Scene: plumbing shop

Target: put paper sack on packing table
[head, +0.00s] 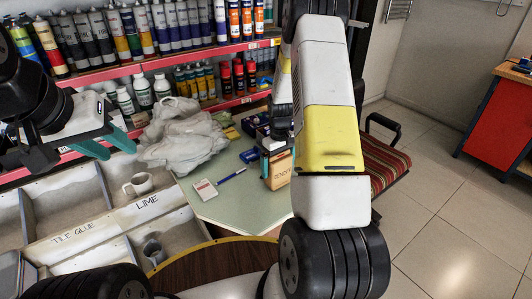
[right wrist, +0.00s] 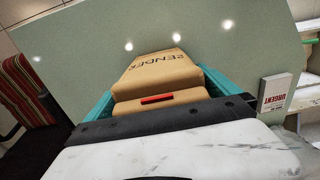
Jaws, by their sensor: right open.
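The paper sack (head: 279,168), tan with "RENDER" printed on it, appears to stand on a green-topped table (head: 226,207), near the table's right side. My right arm partly hides it in the head view. In the right wrist view the sack (right wrist: 161,70) lies between the teal fingers of my right gripper (right wrist: 157,92), one on each side; the gripper is open. My left gripper (head: 108,144) is open and empty at upper left, above the bins. I cannot tell from any label which table is the packing table.
A striped chair (head: 382,165) is at right. A red workbench (head: 495,115) stands beyond open floor.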

